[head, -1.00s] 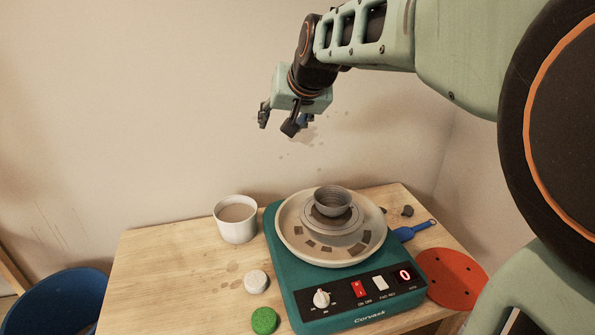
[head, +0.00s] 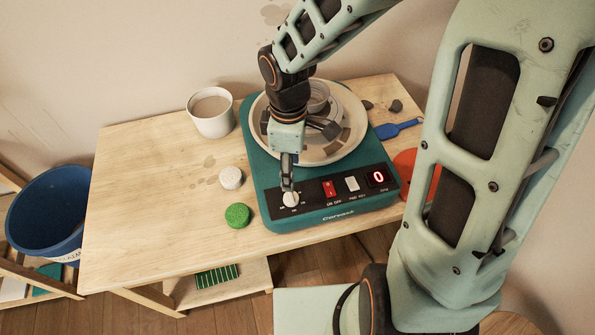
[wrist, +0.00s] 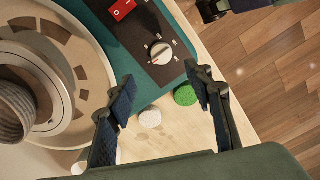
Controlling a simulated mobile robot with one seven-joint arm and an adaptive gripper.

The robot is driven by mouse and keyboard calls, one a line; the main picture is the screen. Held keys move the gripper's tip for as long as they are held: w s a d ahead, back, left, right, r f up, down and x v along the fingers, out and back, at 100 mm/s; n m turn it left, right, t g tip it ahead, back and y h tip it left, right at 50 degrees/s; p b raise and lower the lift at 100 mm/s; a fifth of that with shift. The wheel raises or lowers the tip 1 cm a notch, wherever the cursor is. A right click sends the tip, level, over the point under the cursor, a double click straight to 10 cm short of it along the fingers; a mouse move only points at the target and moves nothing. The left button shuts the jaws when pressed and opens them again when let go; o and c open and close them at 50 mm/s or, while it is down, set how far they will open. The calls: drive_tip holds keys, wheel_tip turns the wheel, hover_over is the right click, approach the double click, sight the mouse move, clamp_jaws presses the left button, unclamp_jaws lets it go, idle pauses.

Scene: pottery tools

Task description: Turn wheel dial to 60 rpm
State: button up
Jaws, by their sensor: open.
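The white speed dial (head: 290,199) is on the left of the black front panel of the teal pottery wheel (head: 262,182). In the wrist view the dial (wrist: 161,52) has a dark and red pointer line and sits beyond the fingertips. My gripper (head: 288,188) is just above the dial in the head view. In the wrist view my gripper (wrist: 160,95) is open, with nothing between its fingers. The red display (head: 377,177) reads 0. The red on/off switch (head: 330,188) is right of the dial; it also shows in the wrist view (wrist: 122,9).
A white mug (head: 211,125) stands at the back left. A white sponge (head: 231,178) and a green sponge (head: 237,215) lie left of the wheel. A grey bowl (wrist: 14,115) is on the wheel head. A blue tool (head: 398,128) lies to the right. The table's left side is clear.

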sight(291, 195)
wheel_tip(291, 195, down, 11)
drive_tip(key=shift+s+r+b, duration=0.1)
drive_tip(key=shift+s+b, duration=0.05)
drive_tip(key=shift+b, duration=1.1)
drive_tip(key=shift+c, duration=0.2)
drive_tip(key=c, duration=1.1)
